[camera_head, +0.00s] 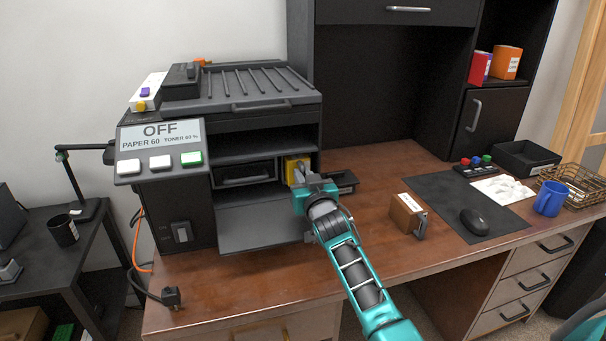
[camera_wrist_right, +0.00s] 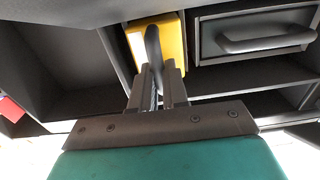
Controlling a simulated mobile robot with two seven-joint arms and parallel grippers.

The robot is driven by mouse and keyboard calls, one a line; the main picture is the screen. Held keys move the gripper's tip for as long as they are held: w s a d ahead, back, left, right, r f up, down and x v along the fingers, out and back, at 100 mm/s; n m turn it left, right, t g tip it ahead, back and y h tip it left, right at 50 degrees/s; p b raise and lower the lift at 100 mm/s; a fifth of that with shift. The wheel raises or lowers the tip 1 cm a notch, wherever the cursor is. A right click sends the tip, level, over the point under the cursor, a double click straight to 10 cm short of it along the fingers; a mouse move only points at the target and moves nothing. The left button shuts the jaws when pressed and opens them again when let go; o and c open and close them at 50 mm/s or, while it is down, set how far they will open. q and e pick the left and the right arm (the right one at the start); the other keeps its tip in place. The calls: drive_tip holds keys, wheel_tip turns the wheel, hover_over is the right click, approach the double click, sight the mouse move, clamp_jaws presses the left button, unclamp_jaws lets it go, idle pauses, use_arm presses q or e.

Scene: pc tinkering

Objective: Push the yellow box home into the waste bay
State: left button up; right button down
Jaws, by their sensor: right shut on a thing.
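The yellow box (camera_head: 295,163) stands upright in the narrow bay at the right of the dark printer's open front (camera_head: 262,230). It also shows in the right wrist view (camera_wrist_right: 173,38), with a pale label and a dark upright handle (camera_wrist_right: 153,48) on its front. My right gripper (camera_head: 302,180) is in front of the box, and its fingers (camera_wrist_right: 157,82) are shut on the handle. The fingers and wrist hide part of the box front in the head view, so its exact depth in the bay is unclear. My left gripper is not in view.
A dark drawer (camera_head: 247,173) is left of the bay; the lowered flap lies below. A small black tray (camera_head: 343,182) sits right of the bay. A brown box (camera_head: 407,213) stands on the desk, near the mouse mat (camera_head: 440,187). The front desk strip is mostly clear.

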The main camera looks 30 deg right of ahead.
drive_tip(key=shift+s+r, duration=0.15)
drive_tip(key=shift+s, duration=0.05)
drive_tip(key=c, duration=1.1)
unclamp_jaws()
drive_tip(key=shift+o, duration=0.2)
drive_tip(key=shift+s+a+p, duration=0.2)
drive_tip(key=shift+s+p, duration=0.3)
drive_tip(key=shift+p, duration=0.05)
drive_tip(key=p+v, duration=0.1)
drive_tip(key=v, duration=0.1)
drive_tip(key=shift+s+a+p, duration=0.1)
drive_tip(key=shift+s+p, duration=0.15)
drive_tip(key=shift+p, duration=0.15)
drive_tip(key=shift+p+v, duration=1.15)
drive_tip(key=shift+v, duration=1.05)
